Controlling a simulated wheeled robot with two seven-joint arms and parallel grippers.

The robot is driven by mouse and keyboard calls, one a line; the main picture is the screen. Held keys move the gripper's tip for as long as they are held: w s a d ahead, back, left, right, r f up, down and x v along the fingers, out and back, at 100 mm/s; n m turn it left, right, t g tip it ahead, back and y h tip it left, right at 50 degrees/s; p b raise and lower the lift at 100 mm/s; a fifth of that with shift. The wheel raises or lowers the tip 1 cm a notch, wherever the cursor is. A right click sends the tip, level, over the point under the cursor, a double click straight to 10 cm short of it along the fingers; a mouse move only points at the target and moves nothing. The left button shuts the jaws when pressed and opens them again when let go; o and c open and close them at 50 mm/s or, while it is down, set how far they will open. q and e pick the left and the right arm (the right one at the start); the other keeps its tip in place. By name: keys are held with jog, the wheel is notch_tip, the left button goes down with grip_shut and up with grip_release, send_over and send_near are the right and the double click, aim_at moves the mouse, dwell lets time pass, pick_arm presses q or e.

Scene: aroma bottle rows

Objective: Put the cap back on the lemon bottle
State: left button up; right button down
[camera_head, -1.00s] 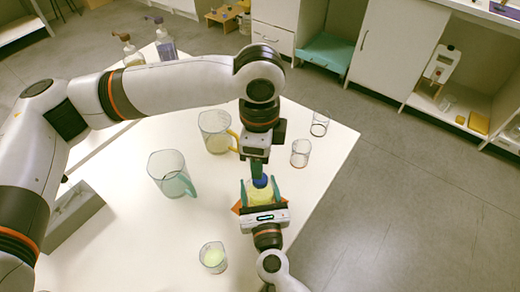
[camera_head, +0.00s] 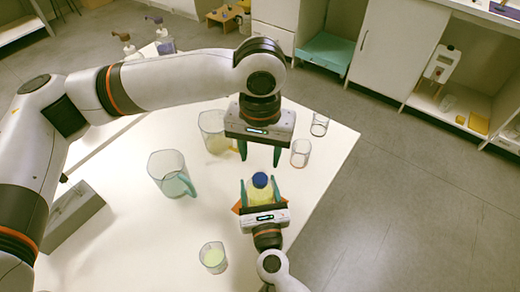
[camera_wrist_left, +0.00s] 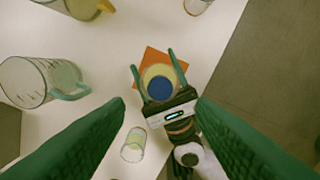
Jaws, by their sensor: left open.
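The lemon bottle (camera_head: 259,194) is pale yellow and stands upright. The blue cap (camera_head: 260,180) sits on its top; it also shows from above in the left wrist view (camera_wrist_left: 159,81). My right gripper (camera_head: 260,191) comes from the near side, with its two green fingers closed against the bottle's sides. My left gripper (camera_head: 260,157) is open and empty, above and slightly beyond the bottle, with its fingers apart and pointing down. An orange square (camera_wrist_left: 149,58) lies under the bottle, partly hidden.
A jug with a teal handle (camera_head: 170,174) and a jug with a yellow handle (camera_head: 212,132) stand to the left. Two small glasses (camera_head: 300,153) (camera_head: 319,125) stand right of the left gripper. A beaker (camera_head: 213,257) is in front. A grey box (camera_head: 72,217) lies far left.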

aim_at(260, 178)
pick_arm(q)
jog(key=shift+f, duration=4.05)
